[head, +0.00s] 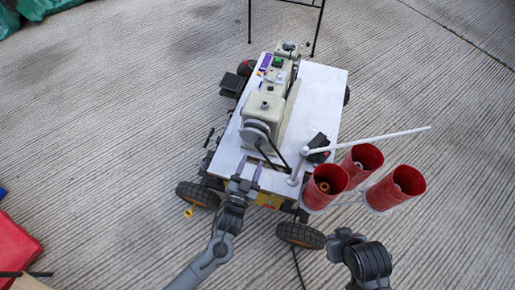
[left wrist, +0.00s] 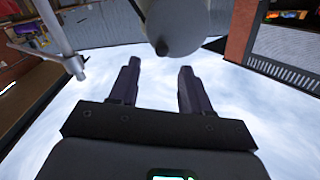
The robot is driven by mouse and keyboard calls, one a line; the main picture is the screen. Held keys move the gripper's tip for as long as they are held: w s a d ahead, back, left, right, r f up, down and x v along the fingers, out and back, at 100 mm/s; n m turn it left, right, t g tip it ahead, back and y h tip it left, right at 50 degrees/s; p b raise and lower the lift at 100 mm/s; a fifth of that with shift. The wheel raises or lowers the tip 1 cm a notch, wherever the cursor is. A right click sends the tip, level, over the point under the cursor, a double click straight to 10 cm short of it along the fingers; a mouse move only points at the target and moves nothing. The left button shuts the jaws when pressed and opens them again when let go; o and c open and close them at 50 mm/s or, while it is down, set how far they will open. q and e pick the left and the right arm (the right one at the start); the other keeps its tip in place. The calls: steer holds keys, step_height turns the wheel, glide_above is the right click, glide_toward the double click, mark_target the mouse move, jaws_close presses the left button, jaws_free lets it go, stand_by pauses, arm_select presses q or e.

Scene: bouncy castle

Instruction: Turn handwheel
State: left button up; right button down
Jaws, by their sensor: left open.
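A sewing machine (head: 266,108) stands on a white tabletop, and its round grey handwheel (head: 254,133) is at the end nearest me. My left gripper (head: 248,172) is open and empty, low over the tabletop just in front of the handwheel. In the left wrist view, the two dark fingers (left wrist: 160,68) stand apart. A rounded grey part (left wrist: 178,35), which looks like the handwheel, is ahead and above the gap between them. I see no contact with it. Part of my right arm shows at the lower right of the head view, but its gripper is not visible.
The white tabletop (head: 321,88) rides on a wheeled cart with black tyres (head: 300,235). Several red cylinders (head: 397,187) and a white rod (head: 380,139) stick out at its right. A red block (head: 15,248) lies at the left. The surrounding ribbed floor is mostly clear.

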mark_target(257, 146)
arm_select(q)
steer(key=x, duration=0.2)
steer(key=b+x, duration=0.1)
steer(key=x, duration=0.2)
steer(key=shift+w+a+b, duration=0.1)
steer(key=shift+w+b, duration=0.2)
steer(key=shift+w, duration=0.05)
steer(key=shift+w+d, duration=0.35)
steer(key=shift+w, duration=0.3)
steer(key=shift+r, duration=0.1)
steer(key=shift+c, duration=0.5)
jaws_close()
